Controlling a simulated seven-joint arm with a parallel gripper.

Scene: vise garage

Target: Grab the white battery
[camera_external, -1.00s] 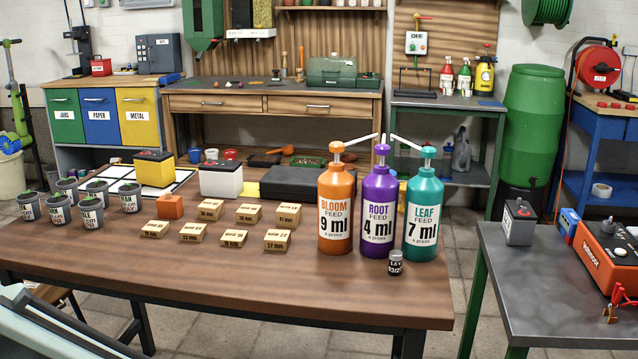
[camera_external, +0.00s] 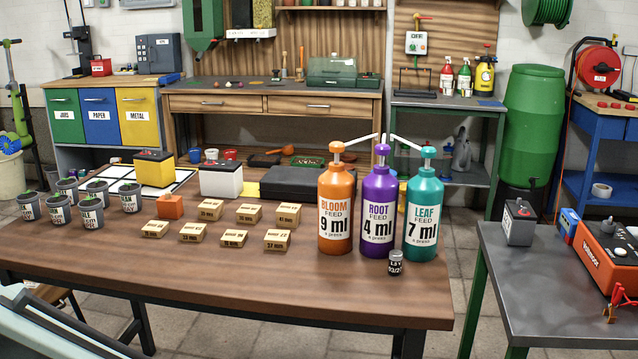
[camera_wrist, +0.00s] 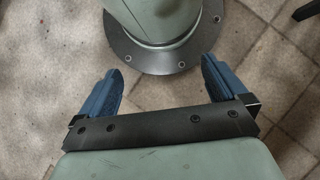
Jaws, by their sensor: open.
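The white battery (camera_external: 221,182) has a black top and stands upright at the back of the brown wooden table in the external view. A yellow battery (camera_external: 154,170) with a black top stands to its left, and the black case is to its right. My gripper (camera_wrist: 161,68) shows in the wrist view with its two blue fingers wide apart and nothing between them. It is over the tiled floor near my round base flange, away from the battery. The gripper cannot be made out in the external view, and the battery is not in the wrist view.
Small cardboard boxes (camera_external: 235,238) and an orange block (camera_external: 170,206) lie in front of the battery. Grey pots (camera_external: 89,213) stand at left, pump bottles (camera_external: 336,212) at right. A black case (camera_external: 300,184) lies beside it. A grey battery (camera_external: 519,222) is on the right table.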

